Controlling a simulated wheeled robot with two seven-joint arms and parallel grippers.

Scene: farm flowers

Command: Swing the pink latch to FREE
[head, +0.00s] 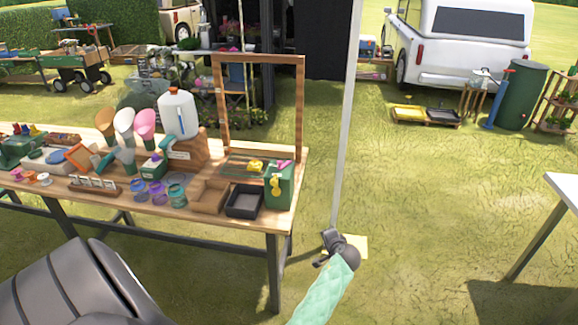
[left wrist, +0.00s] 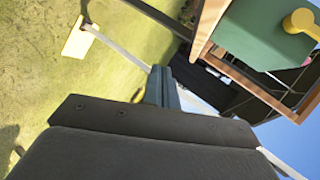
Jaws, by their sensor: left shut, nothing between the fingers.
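A green box (head: 280,187) stands at the front right corner of the wooden table. A small pink piece (head: 284,163), which looks like the pink latch, shows at its top; its setting and any FREE mark are too small to read. A yellow lever (head: 276,184) is on the box's front.
A black tray (head: 244,201) sits left of the box, and a wooden frame (head: 301,105) rises behind it. A thin pale pole (head: 346,120) stands near my left gripper, by a yellow plate (head: 358,245) on the grass.

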